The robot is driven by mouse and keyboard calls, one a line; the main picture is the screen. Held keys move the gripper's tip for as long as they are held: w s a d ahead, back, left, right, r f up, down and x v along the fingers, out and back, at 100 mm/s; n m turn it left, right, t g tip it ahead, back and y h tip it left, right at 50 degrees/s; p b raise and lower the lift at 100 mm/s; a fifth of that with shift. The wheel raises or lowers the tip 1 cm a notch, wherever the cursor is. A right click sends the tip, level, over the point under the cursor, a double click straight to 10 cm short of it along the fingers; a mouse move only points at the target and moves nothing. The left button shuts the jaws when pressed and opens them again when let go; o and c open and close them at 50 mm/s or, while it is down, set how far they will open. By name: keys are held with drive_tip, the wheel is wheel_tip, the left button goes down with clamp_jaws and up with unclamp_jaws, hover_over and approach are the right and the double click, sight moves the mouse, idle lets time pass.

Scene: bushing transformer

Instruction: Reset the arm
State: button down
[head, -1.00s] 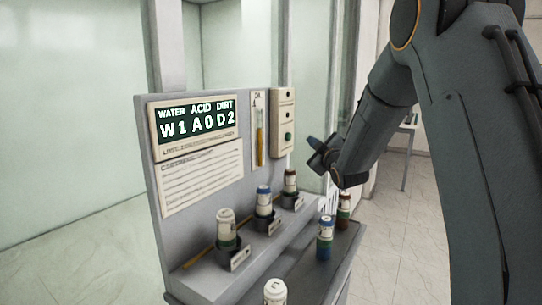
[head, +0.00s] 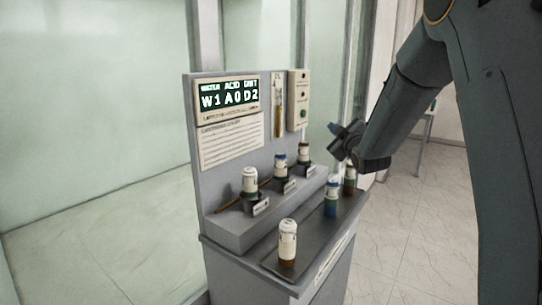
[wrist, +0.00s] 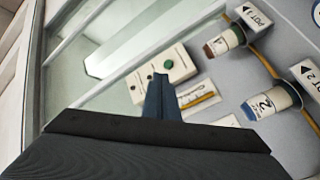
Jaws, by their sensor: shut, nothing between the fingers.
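My gripper (head: 338,135) is at the end of my arm, to the right of the grey test station (head: 222,190) and in front of its button box in the head view. Its fingers are together and empty. In the wrist view the shut fingers (wrist: 162,98) point toward the button box (wrist: 160,80), which has a green button (wrist: 168,64). I cannot tell the exact gap, but no contact shows. The same box (head: 298,100) stands at the right end of the panel in the head view.
The display (head: 228,95) reads W1 A0 D2. Several capped vials stand in sockets on the station's step, one white-capped (head: 250,180). More stand on the dark front tray (head: 318,228), including a white one (head: 288,240) and a blue one (head: 332,196). Clear floor (head: 420,220) lies right.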

drive_tip(key=s+f+m+g+h, duration=0.3)
drive_tip(key=s+f+m+g, duration=0.45)
drive_tip(key=s+f, duration=0.95)
drive_tip(key=s+f+m+g, duration=0.1)
drive_tip(key=s+f+g, duration=0.1)
drive_tip(key=s, duration=0.7)
drive_tip(key=s+a+f+m+g, duration=0.1)
drive_tip(key=s+g, duration=0.3)
drive_tip(key=s, duration=0.5)
drive_tip(key=s+f+m+g, duration=0.1)
drive_tip(key=s+f+g, duration=0.2)
drive_tip(key=s, duration=0.7)
drive_tip(key=shift+a+f, duration=0.15)
drive_tip(key=shift+a, duration=0.25)
drive_tip(key=shift+d+m+g, duration=0.1)
drive_tip(key=shift+m+g, duration=0.15)
